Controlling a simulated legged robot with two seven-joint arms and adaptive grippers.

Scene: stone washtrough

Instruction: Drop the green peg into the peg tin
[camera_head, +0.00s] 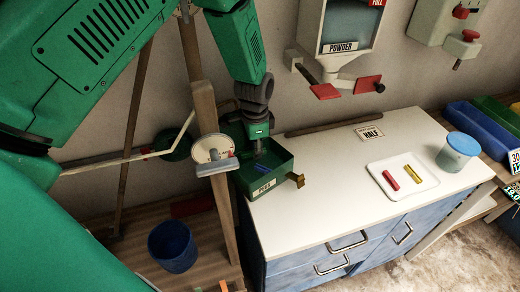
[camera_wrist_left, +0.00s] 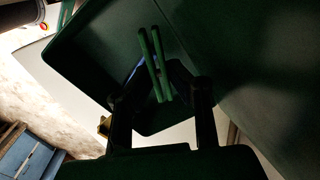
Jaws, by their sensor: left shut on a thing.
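The peg tin (camera_head: 262,184) is a green open box labelled "PEGS" at the left end of the white counter. A blue peg (camera_head: 262,168) lies inside it. My left gripper (camera_head: 258,152) points down into the tin's opening. In the left wrist view my left gripper (camera_wrist_left: 157,78) is shut on the green peg (camera_wrist_left: 155,66), which shows as a slim green bar between dark fingers. The tin's dark inside (camera_wrist_left: 90,55) lies beyond it. The head view hides the green peg behind the gripper. My right gripper is not in view.
A white tray (camera_head: 408,192) with a red peg (camera_head: 391,180) and a yellow peg (camera_head: 411,173) stands on the counter (camera_head: 320,215). A wooden post (camera_head: 208,115) with a dial stands left of the tin. The counter's middle is clear.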

